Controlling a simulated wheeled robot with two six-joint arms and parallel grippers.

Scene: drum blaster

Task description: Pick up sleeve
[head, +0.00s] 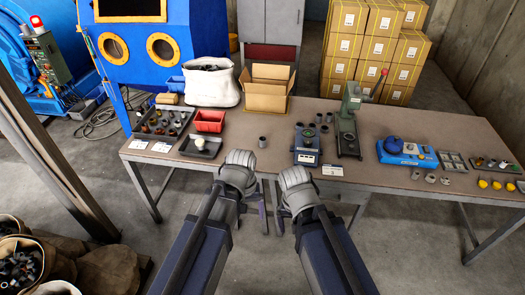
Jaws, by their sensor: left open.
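A small dark grey cylinder, which looks like a sleeve (262,142), stands alone on the brown workbench (240,122) near its front edge. More small grey cylinders stand on and around a blue-grey device (306,146) to its right. My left gripper (252,212) points down in front of the bench, below and apart from the lone cylinder. It is open and empty. My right gripper (279,212) hangs close beside it, also in front of the bench. Its fingers are mostly hidden by its wrist, so its opening does not show clearly.
Left on the bench are a parts tray (165,121), a red bin (209,121) and a tray with a pale ball (201,146). A white sack (211,84) and open carton (266,87) stand behind. A green press (348,125) and blue device (407,153) stand right.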

